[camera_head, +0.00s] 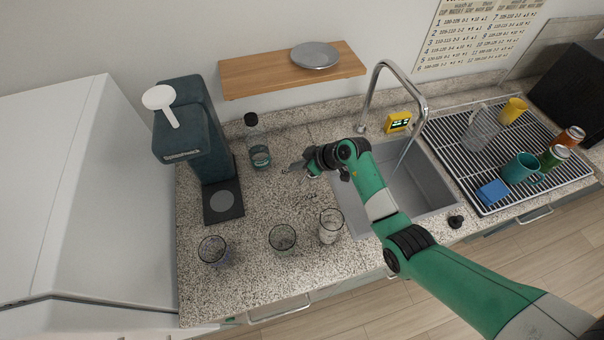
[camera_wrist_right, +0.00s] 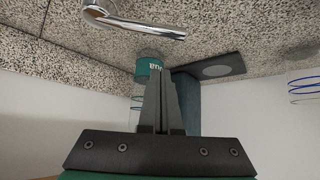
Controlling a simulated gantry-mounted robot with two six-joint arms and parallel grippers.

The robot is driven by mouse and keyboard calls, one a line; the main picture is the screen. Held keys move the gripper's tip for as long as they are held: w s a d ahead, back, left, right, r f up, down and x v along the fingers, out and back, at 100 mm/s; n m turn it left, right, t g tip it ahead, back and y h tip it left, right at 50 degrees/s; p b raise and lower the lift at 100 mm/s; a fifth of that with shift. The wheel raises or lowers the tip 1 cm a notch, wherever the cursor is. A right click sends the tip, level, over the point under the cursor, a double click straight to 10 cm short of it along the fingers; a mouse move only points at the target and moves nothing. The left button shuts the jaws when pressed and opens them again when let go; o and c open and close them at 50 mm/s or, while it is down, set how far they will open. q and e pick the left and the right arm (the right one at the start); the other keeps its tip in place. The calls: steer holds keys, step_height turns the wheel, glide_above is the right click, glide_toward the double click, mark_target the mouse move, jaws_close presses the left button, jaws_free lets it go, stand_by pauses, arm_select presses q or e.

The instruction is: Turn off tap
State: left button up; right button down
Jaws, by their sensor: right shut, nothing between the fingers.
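The chrome tap (camera_head: 376,85) arches over the grey sink. A thin pale streak below its spout looks like running water. In the right wrist view a chrome lever (camera_wrist_right: 143,24) shows at the top, with a round end at its left. My right gripper (camera_head: 293,167) is over the counter left of the sink, pointing left and apart from the tap. Its fingers (camera_wrist_right: 160,90) are shut and empty in the right wrist view, below the lever in the picture. My right forearm covers part of the sink. My left gripper is not in view.
A bottle (camera_head: 257,140) and a dark coffee machine (camera_head: 196,135) stand left of my gripper. Several glasses (camera_head: 282,238) line the counter's front. A yellow timer (camera_head: 398,122) sits behind the sink (camera_head: 428,184). A drying rack (camera_head: 545,140) with cups and cans is at right.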

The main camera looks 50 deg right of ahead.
steer(key=b+x, duration=0.1)
steer(key=x, duration=0.2)
steer(key=shift+f, duration=0.2)
steer(key=s+p, duration=0.2)
steer(key=shift+s+d+r, duration=0.1)
steer(key=shift+s+d, duration=0.25)
steer(key=shift+d, duration=0.05)
steer(key=shift+s+d, duration=0.15)
steer(key=shift+s, duration=0.45)
steer(key=shift+f, duration=0.25)
